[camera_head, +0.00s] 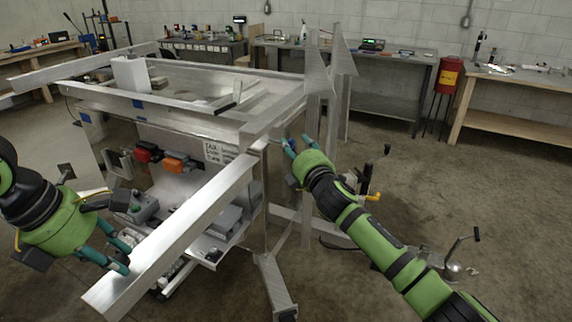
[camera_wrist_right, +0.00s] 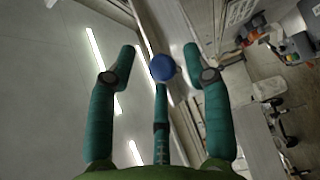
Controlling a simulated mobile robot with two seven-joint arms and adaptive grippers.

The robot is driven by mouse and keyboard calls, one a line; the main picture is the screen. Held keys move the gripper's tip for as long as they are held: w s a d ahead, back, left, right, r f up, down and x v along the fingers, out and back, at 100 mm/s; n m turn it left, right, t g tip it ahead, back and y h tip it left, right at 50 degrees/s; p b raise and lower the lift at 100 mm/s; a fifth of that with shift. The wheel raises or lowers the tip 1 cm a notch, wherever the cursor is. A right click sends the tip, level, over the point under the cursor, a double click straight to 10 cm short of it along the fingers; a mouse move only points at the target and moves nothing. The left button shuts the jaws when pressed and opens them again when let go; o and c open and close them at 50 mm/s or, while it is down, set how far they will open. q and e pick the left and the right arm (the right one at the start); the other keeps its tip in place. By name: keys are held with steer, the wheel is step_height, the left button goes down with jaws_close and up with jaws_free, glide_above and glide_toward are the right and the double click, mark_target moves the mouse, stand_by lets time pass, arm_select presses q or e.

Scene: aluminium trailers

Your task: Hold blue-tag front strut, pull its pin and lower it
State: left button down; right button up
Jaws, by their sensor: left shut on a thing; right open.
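A long silver strut (camera_head: 185,232) slants from the trailer frame's front corner down toward the lower left, its near end hanging free in front. My left gripper (camera_head: 122,257) is shut on this strut near its lower end. My right gripper (camera_head: 294,147) is open at the frame corner by the strut's upper end. In the right wrist view a round blue knob (camera_wrist_right: 162,68) lies between the open teal fingers of my right gripper (camera_wrist_right: 160,52). Whether any finger touches the knob cannot be told. The pin's shaft is hidden. Small blue tags (camera_head: 137,103) show on the frame.
The aluminium trailer frame (camera_head: 190,122) stands behind the strut, with upright plates (camera_head: 318,90) at its right. Below it are a red box (camera_head: 148,152), an orange box (camera_head: 178,163) and grey boxes. Benches line the walls. The concrete floor (camera_head: 440,190) at right is mostly open.

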steer(key=v, duration=1)
steer(key=shift+d, duration=0.15)
steer(key=shift+f, duration=0.1)
